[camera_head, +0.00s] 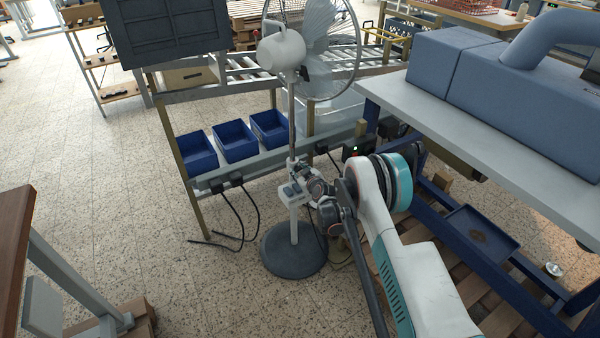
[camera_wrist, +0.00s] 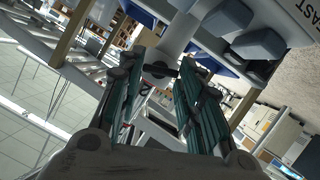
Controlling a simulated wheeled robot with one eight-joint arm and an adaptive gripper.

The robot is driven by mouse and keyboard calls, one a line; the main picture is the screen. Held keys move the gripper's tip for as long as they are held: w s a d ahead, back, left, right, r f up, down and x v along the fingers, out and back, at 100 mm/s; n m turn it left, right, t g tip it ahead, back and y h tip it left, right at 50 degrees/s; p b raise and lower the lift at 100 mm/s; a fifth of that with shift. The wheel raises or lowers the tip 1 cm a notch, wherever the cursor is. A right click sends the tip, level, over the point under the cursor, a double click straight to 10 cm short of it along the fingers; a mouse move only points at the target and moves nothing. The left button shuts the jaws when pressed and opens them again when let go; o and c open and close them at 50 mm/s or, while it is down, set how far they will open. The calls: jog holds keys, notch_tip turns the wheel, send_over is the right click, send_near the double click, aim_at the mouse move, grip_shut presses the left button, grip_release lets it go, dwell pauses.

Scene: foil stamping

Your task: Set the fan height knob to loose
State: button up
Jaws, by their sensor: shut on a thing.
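The white pedestal fan (camera_head: 280,48) stands upright on a round dark base (camera_head: 293,262). Its control box (camera_head: 290,194) sits partway up the pole, and its blue-grey buttons (camera_wrist: 258,45) show large in the wrist view beside part of the word FAST. The dark fan height knob (camera_wrist: 160,71) is on the white pole, between my fingertips. My gripper (camera_wrist: 161,66) is shut on this knob. In the head view my gripper (camera_head: 303,173) is at the pole just above the control box and hides the knob. I cannot tell the knob's setting.
Blue bins (camera_head: 236,141) stand on a rack (camera_head: 212,180) behind and left of the fan. A grey workbench (camera_head: 480,115) with a blue machine (camera_head: 470,65) is at right. Black cables (camera_head: 240,222) hang to the floor.

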jog(key=shift+s+a+f+n+t+h, duration=0.1)
jog(key=shift+n+t+h, duration=0.45)
jog(key=shift+n, duration=0.55)
jog(key=o, duration=1.1)
jog(key=shift+c, duration=0.2)
jog(key=shift+s, duration=0.1)
jog(key=v, duration=1.1)
jog(key=shift+s+d, duration=0.2)
jog(key=shift+s, duration=0.15)
